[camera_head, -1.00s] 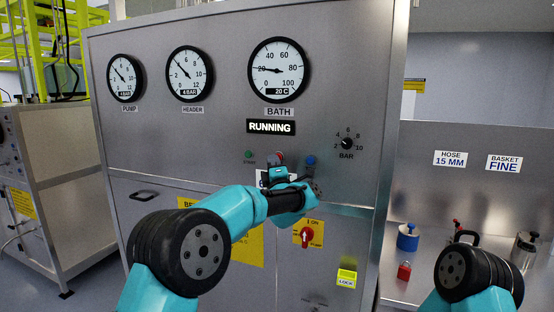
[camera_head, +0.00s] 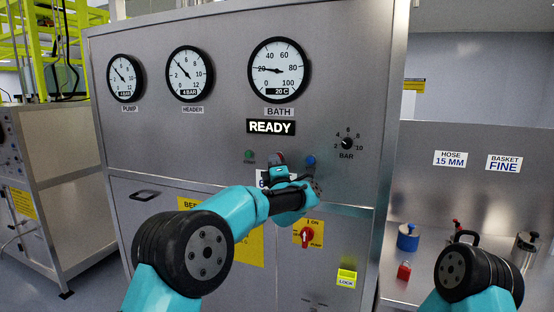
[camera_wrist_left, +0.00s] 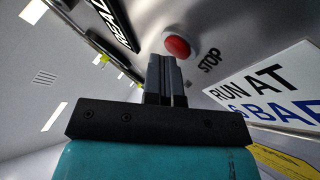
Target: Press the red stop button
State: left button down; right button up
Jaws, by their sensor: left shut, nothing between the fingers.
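The red stop button (camera_wrist_left: 177,47) shows in the left wrist view, round and red, beside the word STOP on the metal panel. My left gripper (camera_wrist_left: 166,58) is shut and empty, its fingertips at the button's lower edge; I cannot tell whether they touch it. In the head view my left gripper (camera_head: 279,164) is up against the panel and hides most of the button. The display (camera_head: 271,127) above it reads READY. My right arm shows at the lower right, but its gripper is out of view.
A green button (camera_head: 249,156) and a blue button (camera_head: 310,160) flank my left gripper. A BAR knob (camera_head: 347,143) is to the right, and a red switch (camera_head: 306,236) is below. A blue-bodied item (camera_head: 408,238) stands on the right bench.

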pick_arm(q)
jog(key=shift+s, duration=0.3)
jog(key=s+a, duration=0.2)
jog(key=s, duration=0.3)
jog(key=shift+s, duration=0.35)
dwell(0.4)
jog(key=shift+f, duration=0.15)
dwell(0.3)
